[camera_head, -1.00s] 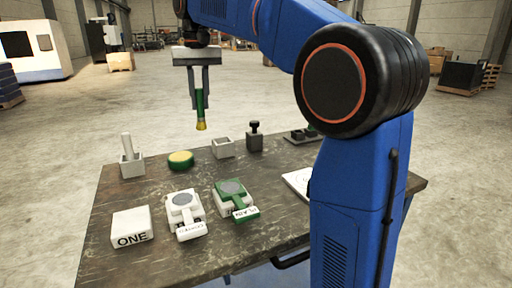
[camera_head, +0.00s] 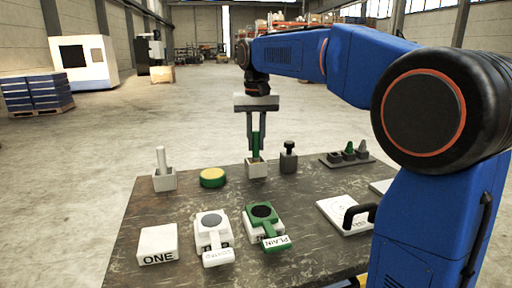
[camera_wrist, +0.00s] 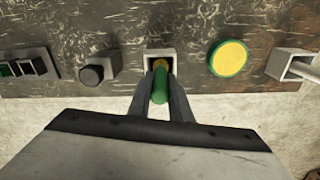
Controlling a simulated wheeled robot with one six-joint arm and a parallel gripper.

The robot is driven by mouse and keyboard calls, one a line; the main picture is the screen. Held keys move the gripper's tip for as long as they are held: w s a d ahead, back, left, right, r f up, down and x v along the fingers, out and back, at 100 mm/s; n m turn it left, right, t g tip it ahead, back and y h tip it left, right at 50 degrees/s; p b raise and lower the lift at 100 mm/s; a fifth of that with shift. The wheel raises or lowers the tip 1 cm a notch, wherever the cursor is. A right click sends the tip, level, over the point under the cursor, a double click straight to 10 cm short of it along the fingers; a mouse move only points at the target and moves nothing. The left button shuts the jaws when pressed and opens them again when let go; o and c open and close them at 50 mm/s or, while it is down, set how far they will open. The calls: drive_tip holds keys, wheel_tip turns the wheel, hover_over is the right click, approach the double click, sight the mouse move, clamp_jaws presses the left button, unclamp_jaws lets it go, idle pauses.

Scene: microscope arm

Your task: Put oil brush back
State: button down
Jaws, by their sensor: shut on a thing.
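The oil brush (camera_head: 255,146) has a green handle, and my gripper (camera_head: 256,152) is shut on it. It hangs upright over a small light-grey square holder (camera_head: 257,170) at the back of the table. The lower end looks to be within the holder's mouth. How deep it sits is hidden.
A dark knobbed block (camera_head: 288,158) stands close right of the holder. A yellow-green round pad (camera_head: 212,177) and a grey holder with a white rod (camera_head: 163,178) stand left. Blocks marked ONE (camera_head: 158,244) and PLAIN (camera_head: 264,226) lie in front.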

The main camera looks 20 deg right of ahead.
drive_tip(key=shift+f, duration=0.95)
drive_tip(key=c, duration=1.6)
unclamp_jaws()
drive_tip(key=r, duration=1.2)
drive_tip(key=shift+s, duration=0.25)
